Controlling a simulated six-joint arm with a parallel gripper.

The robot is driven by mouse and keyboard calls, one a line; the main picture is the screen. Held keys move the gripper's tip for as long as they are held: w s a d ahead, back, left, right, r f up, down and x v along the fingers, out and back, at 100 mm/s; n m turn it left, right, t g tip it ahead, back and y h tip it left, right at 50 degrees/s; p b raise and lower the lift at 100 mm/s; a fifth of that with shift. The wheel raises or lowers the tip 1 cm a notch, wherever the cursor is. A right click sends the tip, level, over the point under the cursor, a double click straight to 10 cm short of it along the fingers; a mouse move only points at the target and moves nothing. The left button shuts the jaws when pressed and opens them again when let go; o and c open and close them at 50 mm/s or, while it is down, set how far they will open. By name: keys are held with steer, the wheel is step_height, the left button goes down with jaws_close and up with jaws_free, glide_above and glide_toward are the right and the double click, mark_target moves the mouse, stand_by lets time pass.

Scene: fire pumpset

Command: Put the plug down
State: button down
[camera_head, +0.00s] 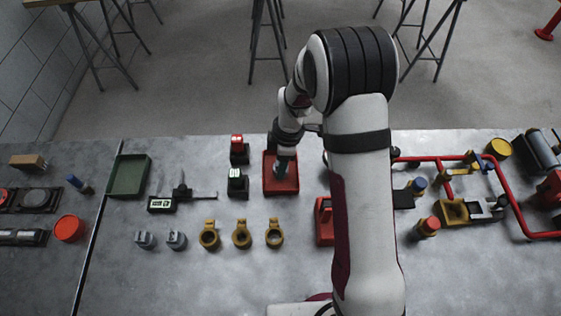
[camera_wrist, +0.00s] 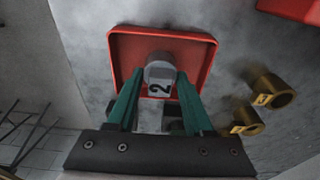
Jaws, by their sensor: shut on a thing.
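The plug (camera_wrist: 159,69) is a small grey cylinder marked "2" in the wrist view. My gripper (camera_wrist: 160,77) has its two green fingers shut on it, one on each side. Plug and fingertips are over the inside of a square red tray (camera_wrist: 206,68). In the head view my gripper (camera_head: 282,169) points down into the same red tray (camera_head: 281,191). The plug is mostly hidden there by the fingers. I cannot tell whether its underside touches the tray floor.
Brass rings (camera_head: 242,234) stand in front of the tray, with two grey fittings (camera_head: 145,240) to their left. A green tray (camera_head: 129,177) lies further left. Red piping (camera_head: 515,205) is at right.

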steer(key=shift+f, duration=0.15)
steer(key=shift+c, duration=1.4)
jaws_free()
steer(key=s+d+r+m, duration=0.1)
steer(key=s+r+m, duration=0.15)
steer(key=r, duration=0.55)
steer(key=s+d+r+m, duration=0.2)
steer(key=s+r, duration=0.1)
steer(key=r, duration=0.6)
steer(key=s+d+r+m, duration=0.1)
steer(key=s+m, duration=0.8)
steer(key=s, duration=0.1)
steer(key=s+d+r+m, duration=0.1)
steer(key=s+m, duration=0.9)
steer(key=shift+s+r, duration=0.35)
